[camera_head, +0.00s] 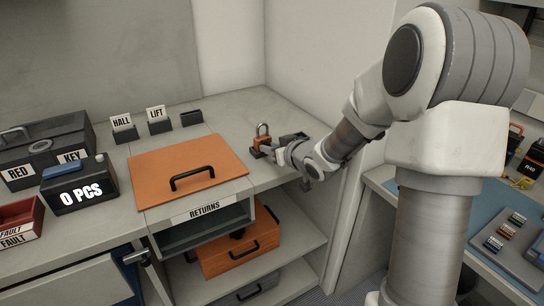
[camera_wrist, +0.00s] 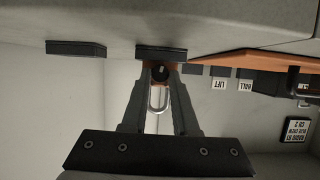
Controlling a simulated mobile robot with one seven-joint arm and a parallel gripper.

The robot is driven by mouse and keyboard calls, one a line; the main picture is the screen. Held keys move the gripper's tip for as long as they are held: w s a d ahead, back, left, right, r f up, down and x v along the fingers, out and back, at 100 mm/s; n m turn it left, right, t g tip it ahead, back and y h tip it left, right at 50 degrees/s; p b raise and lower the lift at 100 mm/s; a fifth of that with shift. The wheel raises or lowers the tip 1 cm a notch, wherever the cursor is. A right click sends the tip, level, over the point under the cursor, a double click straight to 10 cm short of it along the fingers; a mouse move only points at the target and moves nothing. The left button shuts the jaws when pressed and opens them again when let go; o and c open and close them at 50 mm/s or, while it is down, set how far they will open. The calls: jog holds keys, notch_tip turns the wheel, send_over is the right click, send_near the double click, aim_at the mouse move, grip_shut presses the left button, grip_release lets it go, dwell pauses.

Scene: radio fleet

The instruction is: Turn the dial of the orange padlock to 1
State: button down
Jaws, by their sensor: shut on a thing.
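The orange padlock (camera_head: 262,141) stands upright with its shackle up on a small dark base (camera_head: 257,154), at the front right of the grey counter. My gripper (camera_head: 279,154) reaches it from the right and front. The wrist view is upside down. There, the padlock's silver shackle (camera_wrist: 157,99) and round black dial (camera_wrist: 160,74) show between the fingers of my gripper (camera_wrist: 161,70). The fingers are closed in on both sides of the dial. A small pale mark shows on the dial; I cannot read its number. Much of the orange body is hidden.
An orange lid (camera_head: 150,165) with a black handle lies left of the padlock. HALL (camera_head: 123,132) and LIFT (camera_head: 158,125) label holders and an empty dark holder (camera_head: 191,117) stand behind. A white wall (camera_head: 320,60) rises close behind on the right.

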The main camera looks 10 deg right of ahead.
jog(key=shift+a+f+n+h+b, duration=0.25)
jog(key=shift+n+b, duration=0.35)
jog(key=shift+b, duration=0.6)
jog(key=shift+d+r+h+b, duration=0.15)
jog(key=shift+h+b, duration=0.1)
jog(key=shift+b, duration=0.15)
jog(key=shift+r+n, duration=0.1)
jog(key=shift+n, duration=0.2)
jog(key=c, duration=0.9)
grip_release()
jog(key=shift+c, duration=0.2)
jog(key=shift+s, duration=0.15)
